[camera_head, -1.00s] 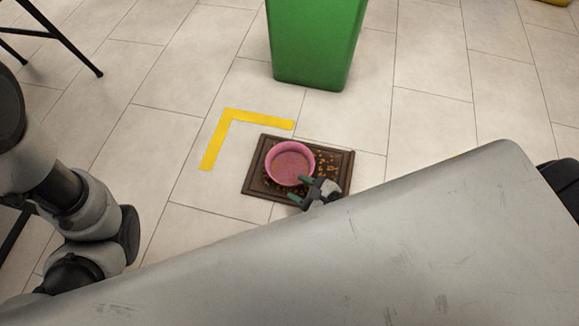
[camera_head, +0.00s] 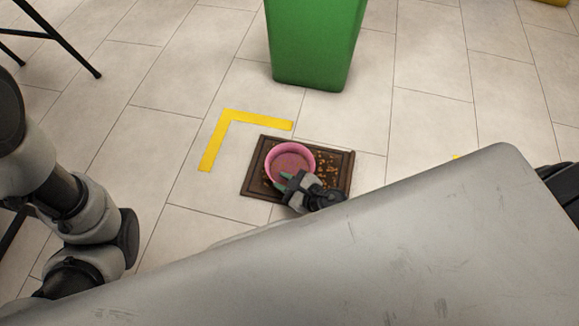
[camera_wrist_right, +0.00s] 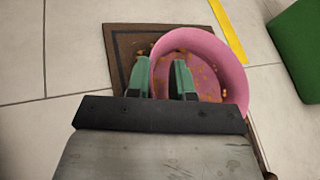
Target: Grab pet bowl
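The pink pet bowl (camera_head: 290,155) stands upright on a dark brown mat (camera_head: 253,182) on the floor. Small orange-brown bits lie inside the bowl and on the mat. My right gripper (camera_head: 287,181) is at the bowl's near side. In the right wrist view, its two green fingers (camera_wrist_right: 162,80) are apart. One finger is outside the bowl (camera_wrist_right: 234,82) and the other reaches inside, with the bowl's wall between them. I cannot tell whether either finger touches the wall. My left arm shows at the left edge of the head view, but its gripper is out of view.
A green bin (camera_head: 315,45) stands on the tiled floor behind the mat. A yellow L-shaped floor marking (camera_head: 228,122) is at the mat's far left. Black thin legs (camera_head: 60,40) of some furniture stand at the upper left. The floor around the mat is mostly clear.

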